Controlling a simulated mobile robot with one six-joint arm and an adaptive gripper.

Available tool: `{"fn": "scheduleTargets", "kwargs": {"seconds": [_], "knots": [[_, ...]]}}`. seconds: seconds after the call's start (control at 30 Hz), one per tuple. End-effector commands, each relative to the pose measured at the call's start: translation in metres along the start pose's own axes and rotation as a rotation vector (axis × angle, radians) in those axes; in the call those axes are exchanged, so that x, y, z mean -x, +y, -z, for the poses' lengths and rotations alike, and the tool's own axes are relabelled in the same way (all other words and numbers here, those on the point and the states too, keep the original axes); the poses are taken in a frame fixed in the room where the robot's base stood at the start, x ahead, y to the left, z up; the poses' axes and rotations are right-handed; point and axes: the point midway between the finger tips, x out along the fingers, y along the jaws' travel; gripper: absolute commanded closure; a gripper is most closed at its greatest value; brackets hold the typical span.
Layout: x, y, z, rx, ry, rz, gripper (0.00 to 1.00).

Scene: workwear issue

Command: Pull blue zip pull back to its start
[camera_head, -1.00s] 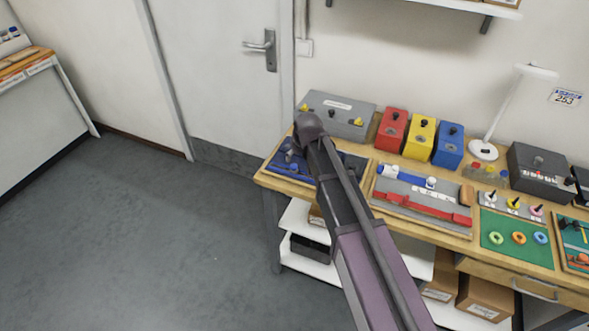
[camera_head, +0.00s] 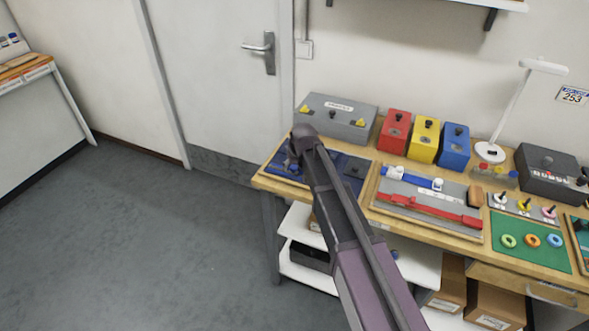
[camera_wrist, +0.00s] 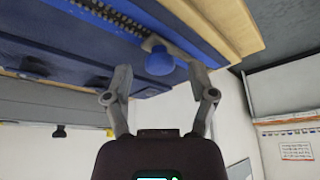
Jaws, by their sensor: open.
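The blue zip pull (camera_wrist: 160,62) is a round blue knob with a tan-grey tab behind it, at the end of a dark-toothed zip (camera_wrist: 110,15) on a blue panel. My gripper (camera_wrist: 160,72) is open, with one finger on each side of the knob in the wrist view. I cannot tell if either finger touches it. In the head view the blue panel (camera_head: 272,168) lies at the left end of the bench, and my arm hides much of it and the pull.
Right of the panel is a grey board (camera_head: 415,194) with blue and red straps. A grey box (camera_head: 330,112) stands behind the panel, with red (camera_head: 394,130), yellow (camera_head: 423,139) and blue (camera_head: 454,146) boxes beside it. Floor left of the bench is clear.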

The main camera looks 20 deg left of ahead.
Motion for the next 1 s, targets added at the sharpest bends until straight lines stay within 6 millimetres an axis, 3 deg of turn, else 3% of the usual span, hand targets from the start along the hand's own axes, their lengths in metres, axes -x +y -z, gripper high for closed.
{"fn": "scheduleTargets", "kwargs": {"seconds": [0.4,0.47,0.67,1.0], "knots": [[-0.003,0.000,0.000,0.000,0.000,0.000,0.27],[-0.003,0.000,0.000,0.000,0.000,0.000,0.42],[-0.003,0.000,0.000,0.000,0.000,0.000,1.00],[-0.008,-0.011,0.013,0.001,-0.001,0.001,1.00]]}}
